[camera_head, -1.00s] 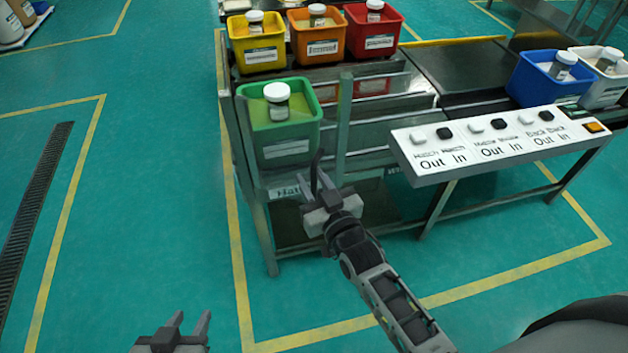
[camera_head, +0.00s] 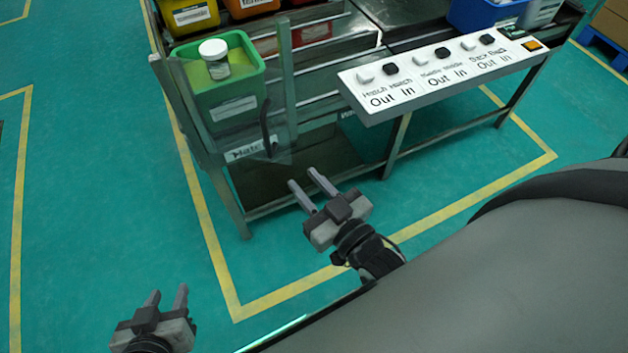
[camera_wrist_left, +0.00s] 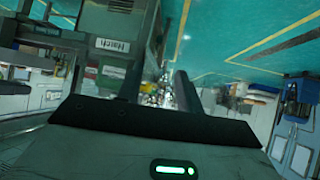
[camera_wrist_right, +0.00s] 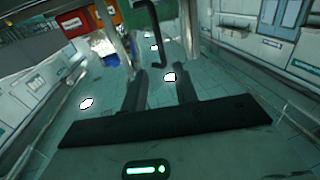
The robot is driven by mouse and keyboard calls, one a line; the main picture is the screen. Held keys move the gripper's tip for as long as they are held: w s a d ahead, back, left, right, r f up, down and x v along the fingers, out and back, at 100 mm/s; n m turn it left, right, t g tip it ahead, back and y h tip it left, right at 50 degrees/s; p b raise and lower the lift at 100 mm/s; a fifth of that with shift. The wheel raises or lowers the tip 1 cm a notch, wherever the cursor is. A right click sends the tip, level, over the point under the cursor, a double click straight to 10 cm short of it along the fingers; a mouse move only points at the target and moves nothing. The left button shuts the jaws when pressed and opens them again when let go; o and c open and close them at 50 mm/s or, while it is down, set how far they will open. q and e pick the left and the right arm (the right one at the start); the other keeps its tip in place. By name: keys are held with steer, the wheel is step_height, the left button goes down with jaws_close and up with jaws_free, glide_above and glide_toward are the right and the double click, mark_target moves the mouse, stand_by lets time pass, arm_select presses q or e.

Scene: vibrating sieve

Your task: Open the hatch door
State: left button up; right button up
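The hatch (camera_head: 247,148), marked by its white label, is on the left front of the metal machine, below the green bin. A dark, curved upright handle (camera_head: 267,137) stands at its right side. The label also shows in the left wrist view (camera_wrist_left: 112,45), and the handle hangs into the right wrist view (camera_wrist_right: 155,38). My right gripper (camera_head: 303,178) is open and empty, below and to the right of the handle and apart from it. My left gripper (camera_head: 167,294) is open and empty over the floor, farther from the machine.
A green bin (camera_head: 235,108) with a white-lidded jar (camera_head: 214,60) sits above the hatch. A white control panel (camera_head: 445,80) with black and white buttons juts out to the right. Metal frame posts (camera_head: 288,90) flank the hatch. The green floor in front is clear.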

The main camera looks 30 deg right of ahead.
steer(key=shift+s+d, duration=0.1)
steer(key=shift+s, duration=0.6)
